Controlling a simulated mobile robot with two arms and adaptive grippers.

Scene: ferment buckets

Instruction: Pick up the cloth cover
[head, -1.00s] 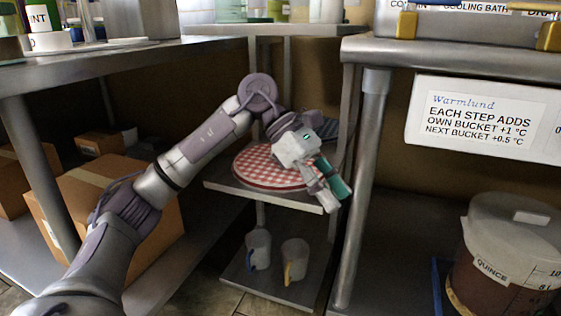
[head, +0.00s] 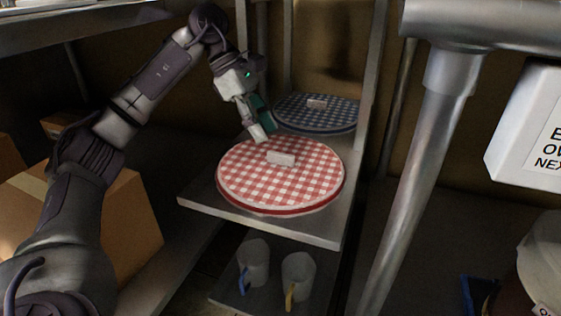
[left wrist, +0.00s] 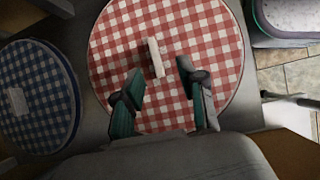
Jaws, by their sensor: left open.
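A round red-and-white checked cloth cover (head: 250,188) with a pale block-shaped handle (head: 281,158) lies flat on the middle shelf. A blue checked cover (head: 345,115) with a similar handle lies behind it. My left gripper (head: 261,128) is at the back left edge of the red cover, in front of the blue one. In the left wrist view, my open fingers (left wrist: 160,80) point over the red cover (left wrist: 115,40), with its handle (left wrist: 156,58) just beyond and between the fingertips. The blue cover (left wrist: 50,75) is off to the left there. My right gripper is not in view.
The steel shelf (head: 320,228) has a post on its right side. Two cups, one with a blue handle (head: 253,265) and one with a yellow handle (head: 298,278), stand on the shelf below. A cardboard box (head: 125,225) is at the left. A thick table leg (head: 410,190) stands right.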

